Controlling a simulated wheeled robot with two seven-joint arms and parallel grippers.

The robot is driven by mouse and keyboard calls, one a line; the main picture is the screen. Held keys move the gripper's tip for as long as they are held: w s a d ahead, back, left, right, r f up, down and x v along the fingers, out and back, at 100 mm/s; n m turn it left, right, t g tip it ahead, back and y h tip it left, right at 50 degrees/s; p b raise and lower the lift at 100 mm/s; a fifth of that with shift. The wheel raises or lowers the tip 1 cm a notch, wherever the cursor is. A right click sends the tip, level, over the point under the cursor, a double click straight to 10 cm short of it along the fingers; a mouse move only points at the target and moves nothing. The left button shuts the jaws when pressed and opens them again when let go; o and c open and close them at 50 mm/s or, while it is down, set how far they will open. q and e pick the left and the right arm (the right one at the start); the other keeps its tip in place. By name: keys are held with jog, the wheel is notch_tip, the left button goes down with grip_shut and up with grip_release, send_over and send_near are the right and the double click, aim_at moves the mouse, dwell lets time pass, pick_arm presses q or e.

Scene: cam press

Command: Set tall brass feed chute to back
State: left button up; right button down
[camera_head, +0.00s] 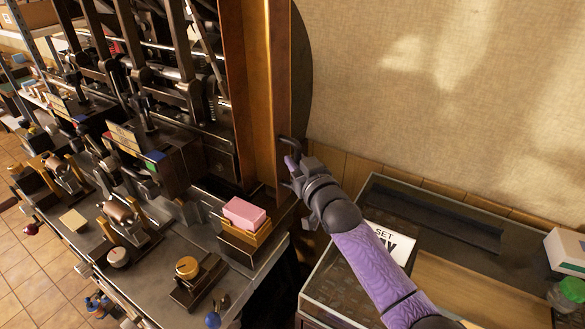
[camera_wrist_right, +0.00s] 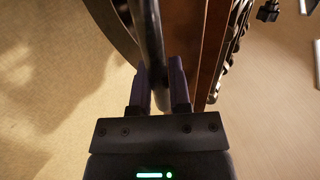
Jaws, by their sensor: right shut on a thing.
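The tall brass feed chute (camera_head: 262,90) stands upright at the right end of the press, next to the wall; it has a golden channel between darker brown sides. My right gripper (camera_head: 290,166) is at the chute's right side, low down. In the right wrist view, the right gripper (camera_wrist_right: 160,88) is shut on a dark bar-like handle (camera_wrist_right: 148,35). The chute's brown side (camera_wrist_right: 187,45) runs right beside that handle. The handle's ends and its joint to the chute are mostly hidden. My left gripper is not in view.
The dark press machine (camera_head: 150,70) fills the left. A brass box with a pink block (camera_head: 245,213) sits on the metal bench below the chute. A glass-topped case (camera_head: 330,285) with a "SET" card (camera_head: 385,240) stands at right. The wall (camera_head: 430,90) is close behind.

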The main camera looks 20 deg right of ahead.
jog(key=shift+d, duration=0.1)
jog(key=c, duration=0.8)
grip_release()
jog(key=shift+c, duration=0.2)
jog(key=shift+o, duration=1.2)
jog(key=shift+w+d, duration=0.15)
jog(key=shift+d, duration=0.05)
jog(key=shift+a, duration=0.1)
jog(key=s, duration=1)
jog(key=shift+d, duration=0.35)
